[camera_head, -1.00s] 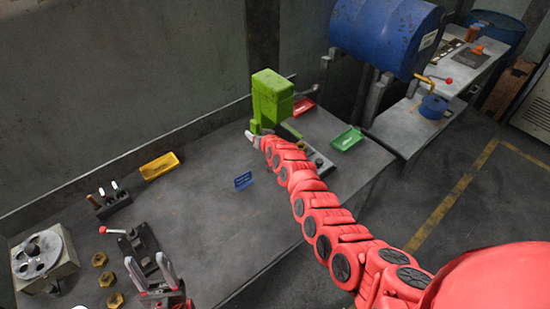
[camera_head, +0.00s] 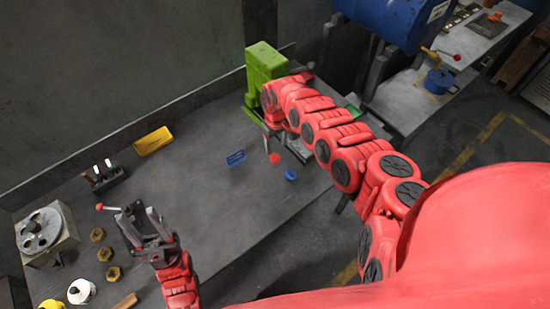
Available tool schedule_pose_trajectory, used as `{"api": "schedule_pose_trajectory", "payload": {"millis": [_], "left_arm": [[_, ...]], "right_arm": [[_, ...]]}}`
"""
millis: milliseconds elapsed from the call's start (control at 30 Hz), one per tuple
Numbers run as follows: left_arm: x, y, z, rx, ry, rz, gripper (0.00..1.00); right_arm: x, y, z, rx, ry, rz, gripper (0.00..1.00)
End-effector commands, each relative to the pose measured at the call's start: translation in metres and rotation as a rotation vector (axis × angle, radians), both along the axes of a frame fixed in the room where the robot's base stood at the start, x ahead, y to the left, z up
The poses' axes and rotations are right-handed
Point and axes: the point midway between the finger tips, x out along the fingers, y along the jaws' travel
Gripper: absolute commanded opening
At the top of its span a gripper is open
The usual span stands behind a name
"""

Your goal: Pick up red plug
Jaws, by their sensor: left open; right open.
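A small round red plug (camera_head: 274,158) sits on the grey workbench (camera_head: 208,205), right of the blue tag (camera_head: 236,157). My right gripper (camera_head: 269,143) points down just above the red plug. Its jaws are open and partly hidden by the arm; I cannot tell whether a finger touches the plug. My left gripper (camera_head: 141,220) is open and empty at the front left of the bench, overlapping a dark clamp with a red-knobbed lever (camera_head: 102,207) in the picture.
A blue plug (camera_head: 291,174) lies close to the red one. A green press (camera_head: 265,67) stands behind my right gripper. A yellow tray (camera_head: 153,141), a small tool rack (camera_head: 106,180) and several brass nuts (camera_head: 105,254) are at the left. The middle of the bench is clear.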

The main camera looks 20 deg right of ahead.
Motion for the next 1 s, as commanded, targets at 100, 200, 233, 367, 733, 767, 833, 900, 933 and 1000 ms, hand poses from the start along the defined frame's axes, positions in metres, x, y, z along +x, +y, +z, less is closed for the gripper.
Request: {"api": "schedule_pose_trajectory", "payload": {"millis": [100,200,233,367,733,767,833,900,933,1000], "left_arm": [[0.0,0.0,-0.021,0.0,0.001,0.0,0.5],[0.0,0.0,-0.026,0.0,0.0,0.0,0.5],[0.0,0.0,-0.027,0.0,0.0,0.0,0.5],[0.0,0.0,-0.03,0.0,0.0,0.0,0.5],[0.0,0.0,-0.081,0.0,0.0,0.0,0.5],[0.0,0.0,-0.083,0.0,0.0,0.0,0.5],[0.0,0.0,-0.085,0.0,0.0,0.0,0.5],[0.0,0.0,-0.083,0.0,0.0,0.0,0.5],[0.0,0.0,-0.082,0.0,0.0,0.0,0.5],[0.0,0.0,-0.082,0.0,0.0,0.0,0.5]], "right_arm": [[-0.001,0.0,-0.028,-0.001,0.002,0.001,0.65],[-0.001,0.0,-0.033,-0.001,0.002,0.001,0.65],[-0.001,0.0,-0.034,-0.001,0.002,0.001,0.65],[-0.001,0.0,-0.037,0.0,0.001,0.001,0.65],[0.001,-0.002,-0.083,0.0,0.001,0.0,0.65],[0.002,-0.002,-0.085,0.0,0.001,0.0,0.65],[0.002,-0.002,-0.086,0.0,0.0,0.0,0.65],[0.002,-0.002,-0.085,-0.001,0.0,-0.001,0.65],[0.002,-0.002,-0.084,-0.001,0.0,-0.001,0.65],[0.002,-0.002,-0.083,-0.001,0.0,-0.001,0.65]]}}
